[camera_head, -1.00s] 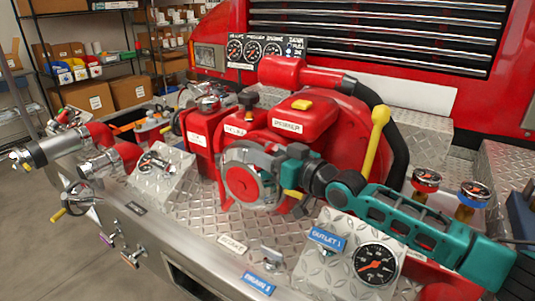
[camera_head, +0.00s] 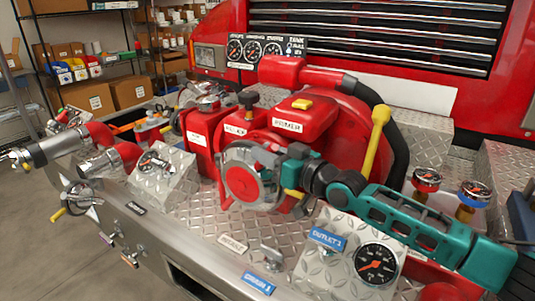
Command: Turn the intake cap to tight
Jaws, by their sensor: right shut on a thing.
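The intake cap (camera_head: 242,185) is a round red disc with a grey rim on the front of the red pump (camera_head: 303,118). My right gripper (camera_head: 283,182) comes in from the right on a teal and black arm and is shut on the cap's right side. The arm and gripper cover part of the cap's right edge and the pump behind it. My left gripper is not in view.
A yellow-knobbed lever (camera_head: 378,130) stands just behind my right arm. An Outlet 1 panel with a gauge (camera_head: 376,264) lies below the arm. Red and metal pipe fittings (camera_head: 100,160) are at the left. Bare tread plate (camera_head: 205,215) lies in front of the cap.

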